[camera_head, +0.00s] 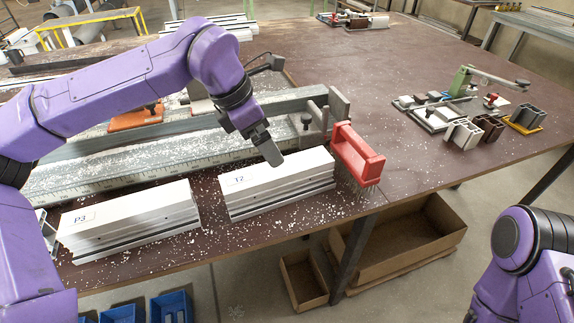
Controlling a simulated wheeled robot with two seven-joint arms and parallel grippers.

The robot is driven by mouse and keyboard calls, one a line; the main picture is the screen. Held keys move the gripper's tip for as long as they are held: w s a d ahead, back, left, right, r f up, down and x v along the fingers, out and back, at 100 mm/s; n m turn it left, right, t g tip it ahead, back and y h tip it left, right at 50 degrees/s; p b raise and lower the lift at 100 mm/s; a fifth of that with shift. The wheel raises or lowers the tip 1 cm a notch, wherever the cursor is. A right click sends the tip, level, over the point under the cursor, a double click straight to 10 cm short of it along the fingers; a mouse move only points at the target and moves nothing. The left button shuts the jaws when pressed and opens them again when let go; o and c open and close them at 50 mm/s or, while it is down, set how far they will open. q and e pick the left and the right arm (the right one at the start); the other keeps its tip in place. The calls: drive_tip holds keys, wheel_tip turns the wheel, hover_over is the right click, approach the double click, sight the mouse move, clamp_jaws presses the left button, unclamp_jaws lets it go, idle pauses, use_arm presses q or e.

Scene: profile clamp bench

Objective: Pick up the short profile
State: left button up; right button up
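Two stacks of white profiles lie at the front edge of the brown table. The left stack (130,222) carries a label that reads P3, and the right stack (277,185) one that looks like T2. Short profile pieces stand at the right of the table: a grey one (462,134), a dark brown one (489,128) and a dark grey one (530,117). I cannot tell which is the short profile. My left gripper (272,156) points down just above the back of the right stack; its finger opening is hidden. My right gripper is out of view.
A long grey clamp bed (120,170), strewn with white chips, lies behind the stacks. The table's middle right is mostly clear.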

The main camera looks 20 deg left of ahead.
sight(278, 168)
use_arm(q)
drive_tip(key=f, duration=0.2)
drive_tip(key=s+d+f, duration=0.1)
drive_tip(key=shift+f, duration=0.2)
drive_tip(key=x, duration=0.5)
drive_tip(key=shift+w+a, duration=0.15)
drive_tip(key=shift+w, duration=0.25)
drive_tip(key=shift+f, duration=0.3)
drive_tip(key=c, duration=1.3)
